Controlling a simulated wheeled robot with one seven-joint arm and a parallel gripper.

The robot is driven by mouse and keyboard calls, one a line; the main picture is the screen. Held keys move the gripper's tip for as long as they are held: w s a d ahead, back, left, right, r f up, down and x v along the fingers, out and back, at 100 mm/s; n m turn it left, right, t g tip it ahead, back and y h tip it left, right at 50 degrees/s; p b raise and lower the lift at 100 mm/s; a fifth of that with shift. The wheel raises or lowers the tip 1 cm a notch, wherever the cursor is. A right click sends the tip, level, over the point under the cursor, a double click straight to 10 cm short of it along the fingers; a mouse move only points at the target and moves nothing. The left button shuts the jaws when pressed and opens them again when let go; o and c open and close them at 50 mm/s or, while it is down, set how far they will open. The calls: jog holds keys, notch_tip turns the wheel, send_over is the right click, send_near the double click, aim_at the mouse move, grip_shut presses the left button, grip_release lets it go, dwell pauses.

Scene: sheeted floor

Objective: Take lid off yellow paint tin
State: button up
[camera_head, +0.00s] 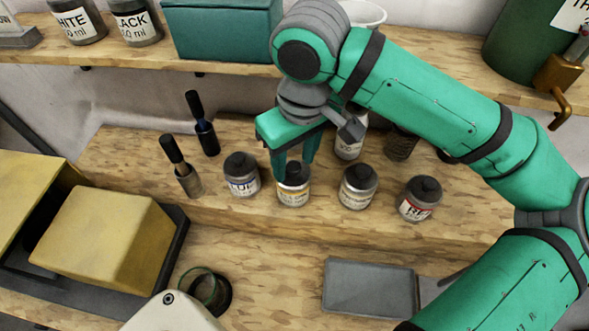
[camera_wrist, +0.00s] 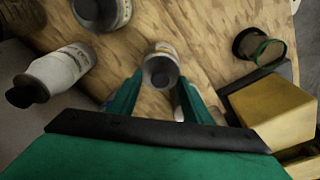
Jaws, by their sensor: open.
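The yellow paint tin (camera_head: 292,199) stands upright on the raised wooden step, third thing in from the left among the small tins and bottles' row, with a yellow-marked label. Its dark lid (camera_head: 294,170) is on top. My gripper (camera_head: 293,170) points down over this tin, with its two green fingers apart on either side of the lid. In the wrist view the tin (camera_wrist: 163,50) and its dark lid (camera_wrist: 160,73) show between and just beyond the open fingers (camera_wrist: 158,98). I cannot tell whether a finger touches the lid.
A blue-labelled tin (camera_head: 241,182) stands close on the left. Another tin (camera_head: 357,193) and a red-labelled tin (camera_head: 417,207) stand on the right. A white bottle (camera_head: 350,145) is behind. A grey tray (camera_head: 370,288) lies in front on the lower bench, with bare wood beside it.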

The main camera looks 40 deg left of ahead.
aim_at(293, 164)
jog(key=shift+s, duration=0.1)
jog(key=c, duration=1.1)
jog(key=shift+c, duration=0.2)
jog(key=shift+r, duration=0.1)
jog(key=shift+r, duration=0.4)
notch_tip(293, 164, up, 2)
jog(key=shift+r, duration=0.1)
jog(key=s+d+r, duration=0.7)
jog(key=s+r, duration=0.3)
jog(key=s, duration=0.1)
jog(key=shift+s+d, duration=0.25)
jog(key=shift+s, duration=0.15)
